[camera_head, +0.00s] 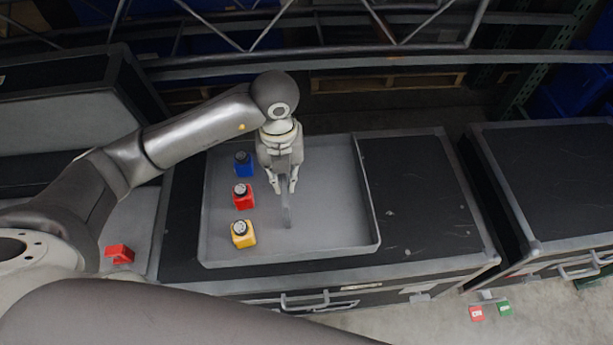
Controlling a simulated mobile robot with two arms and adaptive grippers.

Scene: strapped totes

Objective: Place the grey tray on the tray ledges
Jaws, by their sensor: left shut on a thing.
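The grey tray (335,225) is a shallow, low-walled tray on top of a black case with metal edges. A blue-bodied container (243,170), a red one (243,202) and a yellow one (243,240) stand upright in a row along its left side. My left gripper (287,190) points down inside the tray, right of the row, shut on a thin upright grey piece (288,216) that looks like the tray's handle. I cannot tell whether the tray is lifted at all. I cannot make out the tray ledges. My right gripper is not in view.
The black case top (420,190) is bare right of the tray. Another black case (555,180) stands further right across a gap. A red block (120,254) lies at left. Red (476,313) and green (504,309) items are low at right. Metal rack bars (400,60) cross the back.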

